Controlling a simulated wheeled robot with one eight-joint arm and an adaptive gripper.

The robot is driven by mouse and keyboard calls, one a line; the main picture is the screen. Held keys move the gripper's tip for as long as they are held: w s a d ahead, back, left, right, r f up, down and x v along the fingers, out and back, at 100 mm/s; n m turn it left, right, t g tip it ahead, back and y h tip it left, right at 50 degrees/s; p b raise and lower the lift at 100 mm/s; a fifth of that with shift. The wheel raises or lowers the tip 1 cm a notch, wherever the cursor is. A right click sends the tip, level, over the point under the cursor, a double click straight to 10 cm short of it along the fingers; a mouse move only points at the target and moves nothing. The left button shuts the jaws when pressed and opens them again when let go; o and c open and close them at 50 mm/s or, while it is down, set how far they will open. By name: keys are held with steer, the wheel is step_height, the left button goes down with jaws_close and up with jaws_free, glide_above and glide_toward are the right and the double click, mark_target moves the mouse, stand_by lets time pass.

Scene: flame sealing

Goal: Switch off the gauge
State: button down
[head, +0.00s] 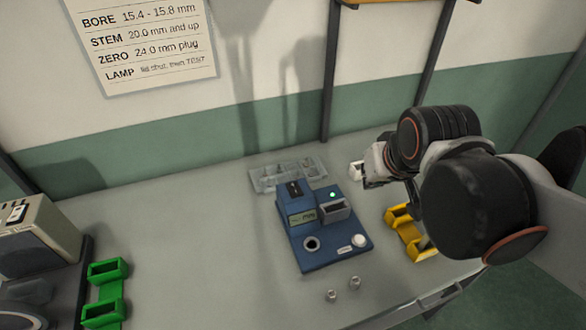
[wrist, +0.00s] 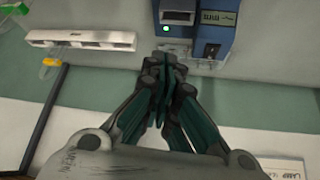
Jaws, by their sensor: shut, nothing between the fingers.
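The blue gauge (head: 335,252) sits on the grey bench, with a small display (head: 302,217), a lit green lamp (head: 333,194), a round hole and a white round knob (head: 359,241). Its rear part shows at the top of the wrist view (wrist: 226,42), with the green lamp (wrist: 166,29) lit. A small dark switch-like part (wrist: 212,51) is on its back face, right of my fingers in that view. My gripper (wrist: 163,62) is shut and empty, behind the gauge. In the head view, my gripper (head: 373,181) is right of the gauge, its fingertips partly hidden.
A clear tray (head: 266,180) stands behind the gauge. A white holder (wrist: 80,40) is near my gripper. A yellow holder (head: 402,222) stands right, green holders (head: 104,270) and a boxy instrument (head: 45,235) left. Two small clear pieces (head: 331,295) lie in front. The bench left of the gauge is clear.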

steer(key=w+a+g+p, duration=0.1)
steer(key=w+a+p, duration=0.3)
steer(key=w, duration=0.3)
steer(key=w+a+p, duration=0.3)
steer(key=w+p, duration=0.2)
steer(key=w, duration=0.1)
steer(key=s+a+f+n+g+y, duration=0.1)
steer(key=a+n+g, duration=0.1)
steer(key=a, duration=0.5)
steer(key=shift+s+f+n, duration=0.25)
steer(key=shift+f+n, duration=0.1)
steer(key=shift+n, duration=0.05)
steer(key=shift+f, duration=0.1)
steer(key=b, duration=0.8)
glide_above(291, 182)
steer(key=f, duration=1.1)
steer(key=shift+s+d+f, duration=0.25)
steer(key=shift+s+f, duration=0.05)
steer(key=shift+f, duration=0.1)
steer(key=shift+w+f+b, duration=0.1)
steer(key=shift+f+b, duration=0.3)
steer(key=shift+f, duration=0.35)
